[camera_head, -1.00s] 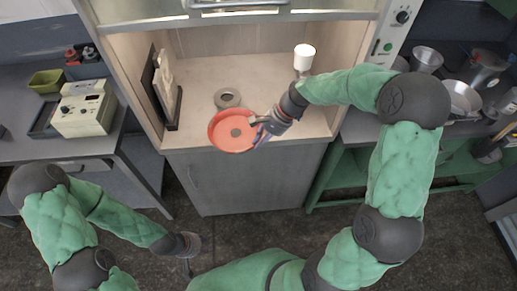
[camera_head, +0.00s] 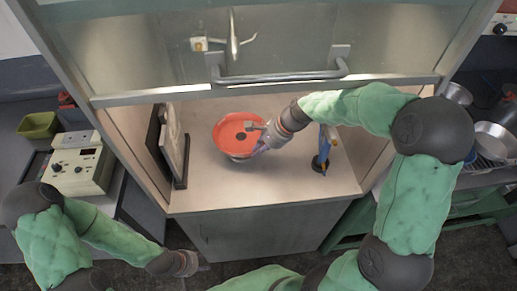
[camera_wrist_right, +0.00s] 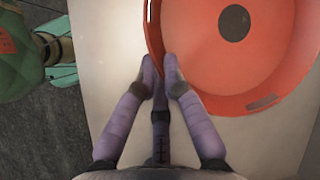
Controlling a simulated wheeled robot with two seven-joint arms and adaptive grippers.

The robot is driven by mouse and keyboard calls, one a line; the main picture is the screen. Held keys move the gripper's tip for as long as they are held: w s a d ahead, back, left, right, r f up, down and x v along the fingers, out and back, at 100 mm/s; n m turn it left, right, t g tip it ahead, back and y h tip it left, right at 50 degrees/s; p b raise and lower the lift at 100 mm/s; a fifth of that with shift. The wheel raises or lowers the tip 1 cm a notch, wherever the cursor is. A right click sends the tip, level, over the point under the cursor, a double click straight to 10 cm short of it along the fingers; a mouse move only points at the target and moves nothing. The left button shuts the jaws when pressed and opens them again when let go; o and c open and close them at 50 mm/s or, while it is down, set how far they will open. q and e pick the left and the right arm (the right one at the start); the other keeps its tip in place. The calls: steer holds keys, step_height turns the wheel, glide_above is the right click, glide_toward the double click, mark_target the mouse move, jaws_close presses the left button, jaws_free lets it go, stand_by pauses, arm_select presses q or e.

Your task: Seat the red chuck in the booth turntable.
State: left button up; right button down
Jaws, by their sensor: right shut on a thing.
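The red chuck (camera_head: 228,130) is a wide, shallow red dish with a dark round centre. It is inside the booth, and its rim also shows in the right wrist view (camera_wrist_right: 215,75). My right gripper (camera_head: 262,139) is shut on its near right rim; the fingers (camera_wrist_right: 160,75) pinch the edge. The grey round turntable (camera_head: 240,159) shows only as a sliver under the chuck's front edge. I cannot tell whether the chuck touches it. My left gripper (camera_head: 190,264) hangs low outside the booth, far from the chuck; its jaws are too unclear to read.
The booth's raised glass front with a bar handle (camera_head: 280,78) is above the opening. A dark panel (camera_head: 167,145) stands at the booth's left. A blue and dark upright item (camera_head: 322,155) stands to the right. The booth floor (camera_head: 285,183) in front is clear.

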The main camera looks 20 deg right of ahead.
steer(key=shift+f+b, duration=2)
steer(key=shift+f, duration=0.45)
steer(key=shift+p, duration=0.5)
steer(key=shift+f+b, duration=0.35)
steer(key=shift+f, duration=0.15)
steer(key=c, duration=1.8)
jaws_free()
steer(key=shift+o, duration=0.8)
steer(key=p+v, duration=0.7)
steer(key=v, duration=0.4)
steer(key=shift+p, duration=0.35)
